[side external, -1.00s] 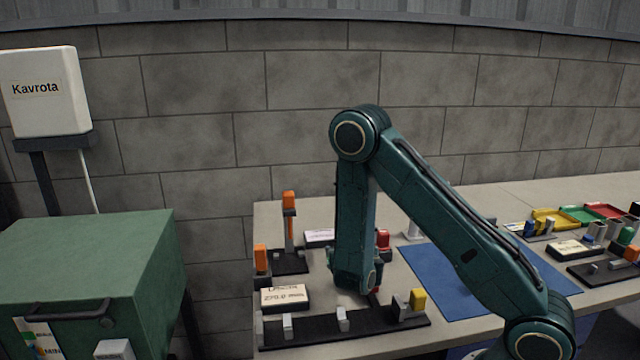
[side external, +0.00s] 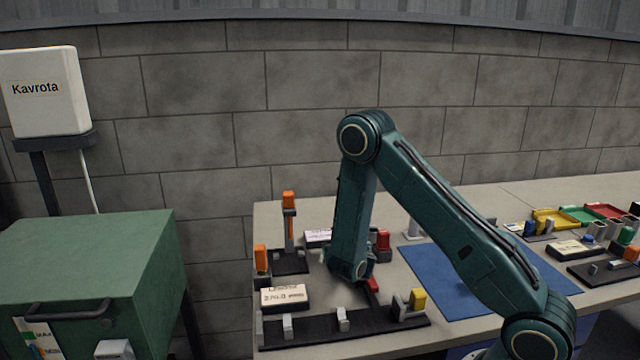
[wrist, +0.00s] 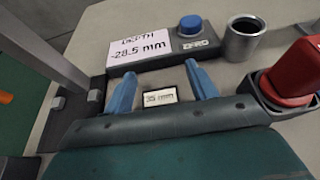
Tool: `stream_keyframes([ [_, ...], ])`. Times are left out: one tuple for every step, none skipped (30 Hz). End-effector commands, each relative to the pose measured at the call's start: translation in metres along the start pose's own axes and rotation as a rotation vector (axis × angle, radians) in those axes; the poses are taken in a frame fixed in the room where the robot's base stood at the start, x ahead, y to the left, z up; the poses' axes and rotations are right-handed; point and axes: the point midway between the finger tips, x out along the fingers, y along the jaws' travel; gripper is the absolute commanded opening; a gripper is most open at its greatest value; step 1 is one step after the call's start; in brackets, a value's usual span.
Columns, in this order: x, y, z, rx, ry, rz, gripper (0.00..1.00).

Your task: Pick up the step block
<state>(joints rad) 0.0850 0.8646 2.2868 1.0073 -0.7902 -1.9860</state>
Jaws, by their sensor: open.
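My gripper (wrist: 162,84) is open, its two blue fingers pointing away from the wrist camera. In the wrist view a small dark block with a white "35 mm" label (wrist: 160,97) shows between the fingers, its near part hidden by the gripper body. I cannot tell for sure that it is the step block, or whether the fingers touch it. In the side view my gripper (side external: 350,274) hangs low over the left part of the bench, its fingers mostly hidden.
A depth readout box (wrist: 140,45) showing -28.5 mm lies just beyond the fingers. A grey cup (wrist: 242,40) and a red-topped piece (wrist: 292,75) stand to the right. A dark rail with small blocks (side external: 372,322) lies in front; a blue mat (side external: 450,285) is to the right.

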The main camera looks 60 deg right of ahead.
Motion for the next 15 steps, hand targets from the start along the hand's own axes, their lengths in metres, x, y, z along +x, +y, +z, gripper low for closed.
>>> stream_keyframes([
  [-0.0001, 0.0, -0.0001, 0.0, 0.0, 0.0, 0.57],
  [-0.0001, 0.0, -0.0001, 0.0, 0.0, 0.0, 0.57],
  [-0.0001, -0.0001, -0.0001, 0.0, 0.0, 0.0, 0.57],
  [-0.0002, -0.0001, -0.0001, 0.0, 0.0, 0.0, 0.57],
  [-0.0002, -0.0001, 0.0, 0.0, 0.0, 0.0, 0.57],
  [-0.0002, -0.0001, -0.0001, 0.0, 0.0, 0.0, 0.57],
  [-0.0002, -0.0001, 0.0, 0.0, 0.0, 0.0, 0.57],
  [-0.0002, -0.0001, 0.0, 0.0, 0.0, -0.001, 0.57],
  [-0.0003, -0.0001, 0.0, 0.0, 0.0, -0.001, 0.57],
  [-0.0003, -0.0001, 0.0, 0.0, 0.0, -0.001, 0.57],
  [-0.0003, -0.0001, 0.0, 0.0, 0.0, -0.001, 0.53],
  [-0.0003, -0.0001, 0.0, 0.0, 0.0, -0.001, 0.46],
  [-0.0003, -0.0001, 0.0, 0.0, 0.0, -0.001, 0.4],
  [-0.0003, -0.0001, 0.0, 0.0, 0.0, -0.001, 0.34],
  [-0.0003, -0.0001, 0.0, 0.0, 0.0, -0.001, 0.26],
])
